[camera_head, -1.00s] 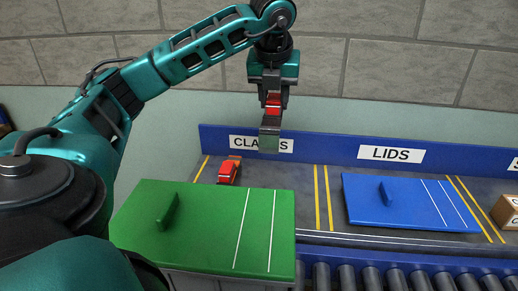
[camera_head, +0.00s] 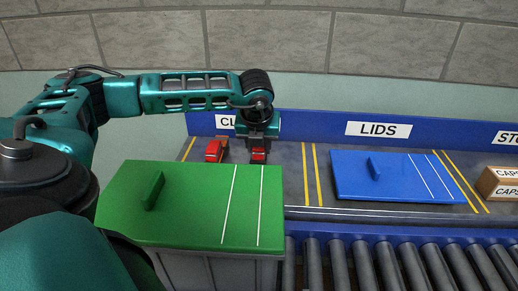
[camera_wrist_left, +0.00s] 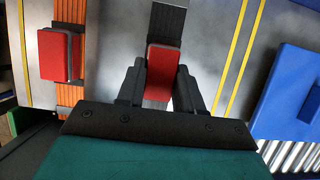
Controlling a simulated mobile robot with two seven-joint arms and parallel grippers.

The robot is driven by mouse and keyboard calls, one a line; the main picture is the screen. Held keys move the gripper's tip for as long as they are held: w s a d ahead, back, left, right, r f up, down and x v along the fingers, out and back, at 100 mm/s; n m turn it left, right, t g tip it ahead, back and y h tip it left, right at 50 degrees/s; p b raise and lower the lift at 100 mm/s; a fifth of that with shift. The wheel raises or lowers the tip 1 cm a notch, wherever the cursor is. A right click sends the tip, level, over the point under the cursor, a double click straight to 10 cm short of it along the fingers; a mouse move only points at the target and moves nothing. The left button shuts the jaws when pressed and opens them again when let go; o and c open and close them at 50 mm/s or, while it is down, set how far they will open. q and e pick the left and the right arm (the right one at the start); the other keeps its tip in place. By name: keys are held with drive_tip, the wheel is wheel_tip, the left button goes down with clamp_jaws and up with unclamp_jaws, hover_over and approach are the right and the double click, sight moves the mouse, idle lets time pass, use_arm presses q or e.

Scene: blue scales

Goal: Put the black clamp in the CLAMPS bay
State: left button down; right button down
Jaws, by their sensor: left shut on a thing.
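The black clamp, with a red block and a dark bar, is between the fingers of my left gripper (camera_head: 258,150). Its red part (camera_head: 258,156) shows below the gripper in the head view. In the left wrist view my left gripper (camera_wrist_left: 160,80) is shut on the clamp's red block (camera_wrist_left: 164,60), and the dark bar (camera_wrist_left: 166,22) extends away from it. The clamp is low over the CLAMPS bay (camera_head: 285,185), behind the green lid; I cannot tell whether it touches the floor. The CLAMPS sign (camera_head: 225,122) is partly hidden by my arm. My right gripper is out of view.
A red clamp with an orange bar (camera_head: 216,149) lies to the left in the same bay; it also shows in the left wrist view (camera_wrist_left: 58,54). A green lid (camera_head: 190,205) on a grey bin is in front. A blue lid (camera_head: 385,180) lies in the LIDS bay; rollers run in front.

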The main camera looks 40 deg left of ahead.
use_arm(q)
drive_tip(key=shift+f, duration=0.65)
drive_tip(key=shift+f+b, duration=0.25)
drive_tip(key=shift+b, duration=0.1)
drive_tip(key=c, duration=0.7)
unclamp_jaws()
drive_tip(key=shift+r, duration=0.1)
drive_tip(key=shift+c, duration=0.2)
drive_tip(key=shift+r+p, duration=0.4)
drive_tip(key=shift+r, duration=0.05)
drive_tip(key=v, duration=1.1)
drive_tip(key=shift+s+d+r, duration=0.15)
drive_tip(key=shift+d+r, duration=0.05)
drive_tip(key=shift+f, duration=0.1)
